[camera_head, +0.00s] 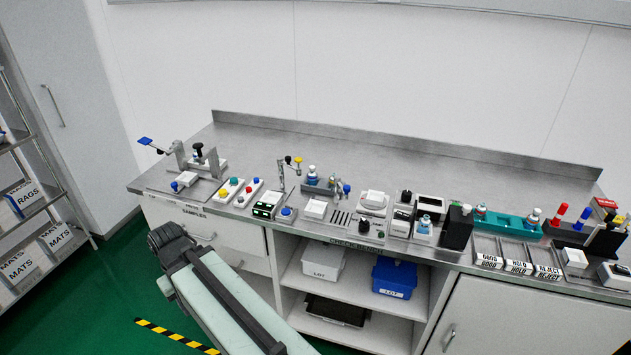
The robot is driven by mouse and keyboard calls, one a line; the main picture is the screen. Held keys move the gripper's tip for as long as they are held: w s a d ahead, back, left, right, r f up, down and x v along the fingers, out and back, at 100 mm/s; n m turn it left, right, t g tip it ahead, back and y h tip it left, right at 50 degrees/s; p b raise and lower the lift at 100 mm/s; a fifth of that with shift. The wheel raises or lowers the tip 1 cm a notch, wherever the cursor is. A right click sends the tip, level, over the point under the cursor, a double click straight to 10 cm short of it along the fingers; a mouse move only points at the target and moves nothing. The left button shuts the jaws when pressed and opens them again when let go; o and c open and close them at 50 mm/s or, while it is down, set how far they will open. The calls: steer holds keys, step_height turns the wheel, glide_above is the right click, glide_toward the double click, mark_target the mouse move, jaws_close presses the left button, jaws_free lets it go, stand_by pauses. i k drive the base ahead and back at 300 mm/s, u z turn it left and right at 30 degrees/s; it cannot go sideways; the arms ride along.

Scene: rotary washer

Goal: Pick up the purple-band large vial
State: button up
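Several small clear vials with bluish tops stand on the steel bench, too small for me to make out a purple band. One vial (312,174) is in a holder at the bench's middle. Another vial (425,223) stands on a white device right of the middle. Two more, a vial (481,211) and a vial (533,216), stand at the teal rack. I cannot tell which is the purple-band large vial. My arm reaches up from the bottom, in front of the bench's left cabinet; I cannot make out gripper fingers on it.
The bench (390,158) has a bare strip along its back. A clamp fixture (200,165) stands at the left end, a black block (457,228) beside the teal rack (508,222). Labelled trays (517,251) lie at the front right. A blue bin (394,278) sits below.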

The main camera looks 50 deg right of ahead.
mark_target(312, 176)
steer(key=z, duration=0.05)
steer(key=i, duration=1.5)
steer(key=u, duration=0.05)
